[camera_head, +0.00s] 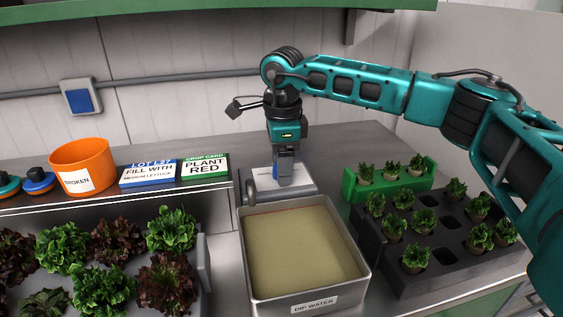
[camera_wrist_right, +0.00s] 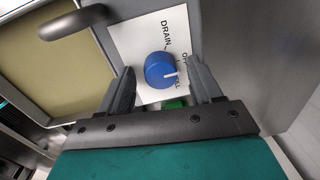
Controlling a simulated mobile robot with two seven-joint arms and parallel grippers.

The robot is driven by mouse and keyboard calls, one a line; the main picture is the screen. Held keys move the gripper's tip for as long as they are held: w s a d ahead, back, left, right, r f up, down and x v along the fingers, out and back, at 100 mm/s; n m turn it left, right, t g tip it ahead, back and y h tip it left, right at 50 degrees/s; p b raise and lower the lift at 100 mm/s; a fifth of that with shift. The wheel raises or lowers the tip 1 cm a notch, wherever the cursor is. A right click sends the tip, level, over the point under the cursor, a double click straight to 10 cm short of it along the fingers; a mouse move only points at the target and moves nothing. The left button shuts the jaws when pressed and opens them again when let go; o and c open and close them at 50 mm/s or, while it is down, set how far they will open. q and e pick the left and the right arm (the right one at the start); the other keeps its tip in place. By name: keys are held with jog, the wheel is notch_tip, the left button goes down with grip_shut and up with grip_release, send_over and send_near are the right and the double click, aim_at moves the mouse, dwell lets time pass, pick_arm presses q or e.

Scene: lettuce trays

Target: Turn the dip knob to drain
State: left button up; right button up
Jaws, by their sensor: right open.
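The dip knob (camera_wrist_right: 158,70) is blue and round, on a white panel (camera_wrist_right: 132,42) lettered DRAIN, OFF and FILL. Its white pointer mark points to the right in the right wrist view, toward the OFF and FILL lettering and away from DRAIN. My right gripper (camera_wrist_right: 163,72) is open, with one finger on each side of the knob; I cannot tell whether they touch it. In the head view my right gripper (camera_head: 285,178) points down at the panel, with little of the blue knob (camera_head: 275,172) showing. My left gripper is not in view.
The dip water basin (camera_head: 363,262), full of murky liquid, stands just in front of the panel. A dark seedling tray (camera_head: 400,278) and green rack (camera_head: 350,190) stand right. An orange bin (camera_head: 85,152), signs (camera_head: 148,173) and lettuces (camera_head: 115,240) are left.

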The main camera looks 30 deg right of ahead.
jog(key=c, duration=1)
jog(key=shift+c, duration=0.2)
